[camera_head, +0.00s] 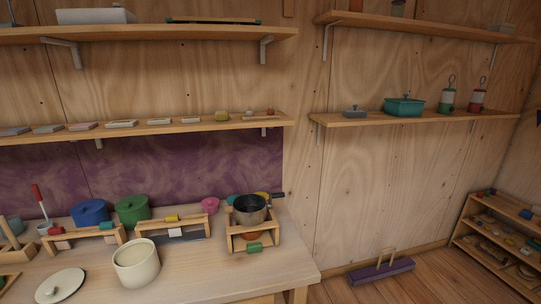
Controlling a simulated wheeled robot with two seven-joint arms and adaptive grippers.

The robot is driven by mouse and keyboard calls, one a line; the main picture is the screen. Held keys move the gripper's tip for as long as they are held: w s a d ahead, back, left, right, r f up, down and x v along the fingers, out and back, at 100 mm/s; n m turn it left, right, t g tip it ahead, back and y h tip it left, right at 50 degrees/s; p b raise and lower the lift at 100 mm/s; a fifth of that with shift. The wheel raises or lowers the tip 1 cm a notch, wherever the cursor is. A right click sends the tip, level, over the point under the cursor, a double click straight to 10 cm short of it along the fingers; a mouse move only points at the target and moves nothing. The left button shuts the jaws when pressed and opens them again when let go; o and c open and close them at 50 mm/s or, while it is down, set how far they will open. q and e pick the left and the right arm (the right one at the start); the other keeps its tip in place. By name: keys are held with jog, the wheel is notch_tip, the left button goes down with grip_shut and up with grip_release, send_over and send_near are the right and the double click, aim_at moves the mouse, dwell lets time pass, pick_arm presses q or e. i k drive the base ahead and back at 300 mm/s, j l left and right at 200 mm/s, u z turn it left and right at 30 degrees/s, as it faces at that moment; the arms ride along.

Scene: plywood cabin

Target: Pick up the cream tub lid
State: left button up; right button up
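The cream tub lid (60,285) is a round cream disc with a small knob on top. It lies flat on the light wooden counter at the lower left of the head view. The open cream tub (136,262) stands upright to its right, apart from it, with its inside showing. Neither of my grippers shows in this view.
Behind them stand a blue pot (90,213), a green pot (132,209) and low wooden racks (173,228). A dark pot (249,209) sits on a wooden stand (252,240) to the right. The counter (205,275) is bare right of the tub.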

aim_at(60, 286)
jog(key=u, duration=1.7)
